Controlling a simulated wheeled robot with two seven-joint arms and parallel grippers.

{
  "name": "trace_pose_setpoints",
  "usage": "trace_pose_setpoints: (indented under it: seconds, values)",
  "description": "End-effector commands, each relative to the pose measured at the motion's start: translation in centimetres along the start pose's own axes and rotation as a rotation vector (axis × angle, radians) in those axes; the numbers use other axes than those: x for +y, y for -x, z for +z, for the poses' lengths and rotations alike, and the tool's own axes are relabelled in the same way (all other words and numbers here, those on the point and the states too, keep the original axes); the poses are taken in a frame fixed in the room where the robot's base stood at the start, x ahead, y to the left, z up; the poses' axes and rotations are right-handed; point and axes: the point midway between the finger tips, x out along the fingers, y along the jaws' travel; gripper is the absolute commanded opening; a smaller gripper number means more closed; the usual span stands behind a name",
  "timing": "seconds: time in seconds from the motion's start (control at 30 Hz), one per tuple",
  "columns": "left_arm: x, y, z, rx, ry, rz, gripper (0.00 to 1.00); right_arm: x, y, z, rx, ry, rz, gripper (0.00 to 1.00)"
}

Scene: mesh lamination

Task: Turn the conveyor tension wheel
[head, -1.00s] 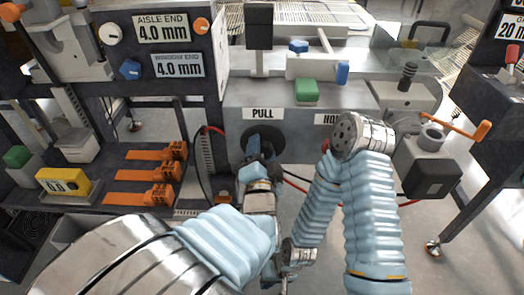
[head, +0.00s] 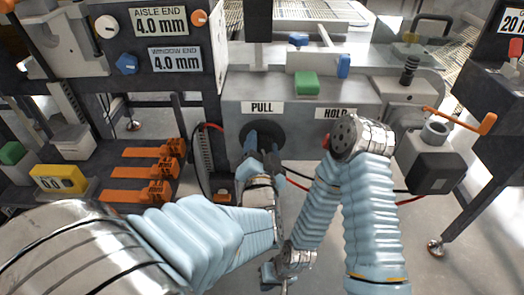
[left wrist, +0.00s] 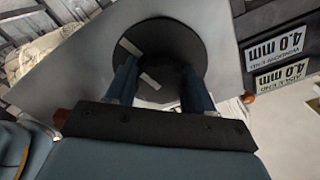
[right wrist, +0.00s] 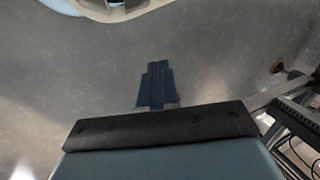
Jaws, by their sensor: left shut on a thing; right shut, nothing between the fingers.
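The tension wheel (head: 277,132) is a dark round disc on the grey machine front, just under the PULL label. It also shows in the left wrist view (left wrist: 185,42), with pale marks across its dark face. My left gripper (head: 262,150) reaches it from below. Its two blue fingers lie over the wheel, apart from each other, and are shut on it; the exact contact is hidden. My right gripper (head: 268,272) hangs low, under my right forearm, away from the wheel. In the right wrist view its fingers (right wrist: 156,85) are together and empty above grey floor.
A HOLD label (head: 336,113) is right of PULL, with a red part under it partly behind my right arm. An orange-handled crank (head: 470,122) is at the right. Orange tools (head: 150,172) and a yellow block (head: 58,178) lie on the left shelf. Red and black cables hang below the wheel.

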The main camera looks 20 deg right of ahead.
Motion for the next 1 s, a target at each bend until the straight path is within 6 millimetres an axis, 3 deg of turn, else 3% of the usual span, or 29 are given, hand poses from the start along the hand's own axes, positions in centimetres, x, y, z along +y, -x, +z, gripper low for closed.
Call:
trace_pose_setpoints:
  seconds: [1.0]
  values:
    - [0.6, 0.0, 0.8, -0.008, 0.964, -0.001, 0.22, 5.6, -8.3, -1.2, 0.037, -0.032, 0.033, 0.0]
